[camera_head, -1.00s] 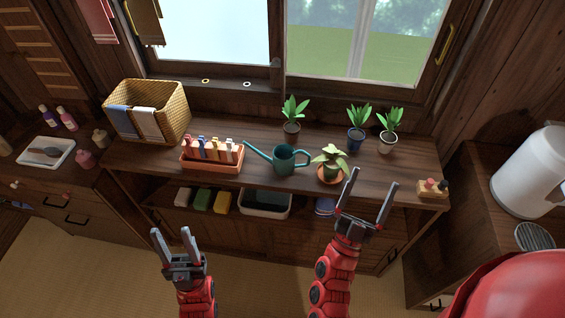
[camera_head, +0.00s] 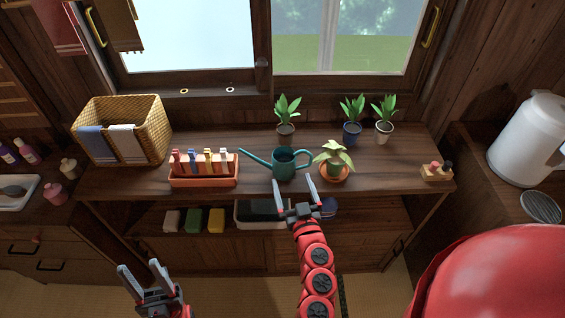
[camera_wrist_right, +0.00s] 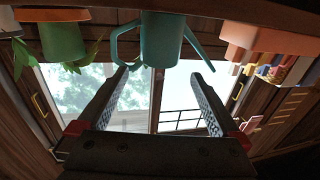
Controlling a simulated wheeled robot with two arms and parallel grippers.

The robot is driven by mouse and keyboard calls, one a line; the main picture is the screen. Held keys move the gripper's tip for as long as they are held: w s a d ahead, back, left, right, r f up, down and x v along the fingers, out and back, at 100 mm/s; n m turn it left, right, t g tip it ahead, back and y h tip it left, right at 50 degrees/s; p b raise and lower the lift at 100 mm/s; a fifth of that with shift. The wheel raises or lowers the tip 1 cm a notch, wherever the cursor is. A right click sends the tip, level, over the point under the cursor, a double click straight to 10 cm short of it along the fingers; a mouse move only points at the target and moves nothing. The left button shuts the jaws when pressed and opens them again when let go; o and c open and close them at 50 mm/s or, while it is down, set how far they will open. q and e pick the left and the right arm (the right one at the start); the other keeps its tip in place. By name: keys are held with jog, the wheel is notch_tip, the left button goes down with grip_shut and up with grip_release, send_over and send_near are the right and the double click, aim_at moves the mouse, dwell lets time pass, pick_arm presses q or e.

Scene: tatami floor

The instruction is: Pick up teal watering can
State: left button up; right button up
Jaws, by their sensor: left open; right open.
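The teal watering can (camera_head: 284,164) stands upright on the wooden shelf top (camera_head: 390,182), spout to the left and handle to the right. My right gripper (camera_head: 294,186) is open and empty, just in front of and below the can in the head view. In the right wrist view the can (camera_wrist_right: 161,38) shows upside down beyond the spread fingers (camera_wrist_right: 168,88), apart from them. My left gripper (camera_head: 140,272) is open and empty at the lower left, in front of the shelf and away from the can.
A drooping potted plant (camera_head: 335,155) stands close right of the can. Potted plants stand behind, by the window.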

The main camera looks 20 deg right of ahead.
aim_at(281, 148)
jog(key=w, duration=0.3)
jog(key=w+p, duration=0.1)
jog(key=w, duration=0.5)
jog(key=shift+d, duration=0.35)
jog(key=w, duration=0.4)
jog(key=shift+w+d+p, duration=0.1)
jog(key=shift+d+p, duration=0.1)
jog(key=shift+p, duration=0.2)
jog(key=c, duration=1.3)
jog(key=shift+c, duration=0.5)
